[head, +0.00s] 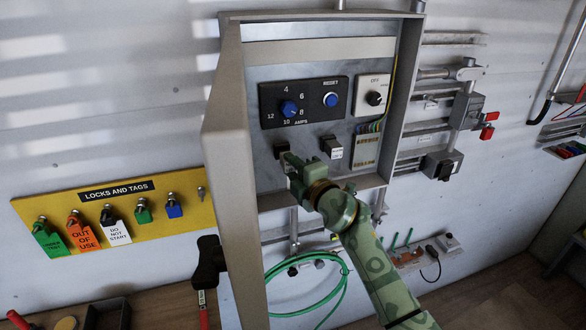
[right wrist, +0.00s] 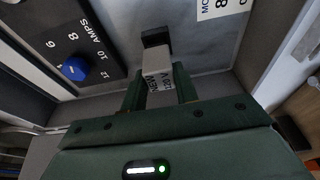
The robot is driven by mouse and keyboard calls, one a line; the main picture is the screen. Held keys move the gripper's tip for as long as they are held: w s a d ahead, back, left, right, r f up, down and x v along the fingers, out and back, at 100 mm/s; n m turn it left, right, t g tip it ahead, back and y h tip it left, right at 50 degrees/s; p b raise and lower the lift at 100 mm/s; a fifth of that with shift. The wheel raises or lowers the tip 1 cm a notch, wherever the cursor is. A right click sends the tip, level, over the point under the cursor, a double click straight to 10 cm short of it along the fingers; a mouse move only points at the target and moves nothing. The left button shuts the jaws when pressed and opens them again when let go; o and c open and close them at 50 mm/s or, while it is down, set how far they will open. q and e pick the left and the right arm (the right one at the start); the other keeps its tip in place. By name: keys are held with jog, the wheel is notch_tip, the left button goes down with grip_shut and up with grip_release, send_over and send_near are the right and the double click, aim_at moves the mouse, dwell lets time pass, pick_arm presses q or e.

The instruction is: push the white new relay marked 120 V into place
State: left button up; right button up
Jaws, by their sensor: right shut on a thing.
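The white relay (right wrist: 158,72) shows in the right wrist view, with upside-down lettering that seems to read NEW and 120 V. My right gripper (right wrist: 160,88) is shut on it, one green finger on each side. The relay's far end meets a black socket (right wrist: 156,37) on the grey back panel; I cannot tell how deep it sits. In the head view my right gripper (head: 292,165) is at the left dark socket (head: 283,150), below the dial, and hides most of the relay. My left gripper is not in view.
A second white-labelled block (head: 333,150) sits just right of my gripper. Above are the AMPS dial (head: 289,108), the blue RESET button (head: 331,100) and a black-knobbed switch (head: 374,98). The yellow lock board (head: 110,210) is farther left.

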jog(key=shift+w+a+b, duration=0.15)
jog(key=shift+w+b, duration=0.2)
jog(key=shift+w, duration=0.15)
jog(key=shift+w+a+b, duration=0.15)
jog(key=shift+w+b, duration=0.15)
jog(key=shift+w, duration=0.2)
jog(key=o, duration=1.1)
jog(key=shift+c, duration=0.2)
jog(key=shift+s, duration=0.1)
jog(key=shift+s+d, duration=0.2)
jog(key=shift+s, duration=0.05)
jog(key=p+v, duration=0.1)
jog(key=v, duration=1.4)
jog(key=shift+s, duration=0.25)
jog(key=shift+d, duration=0.1)
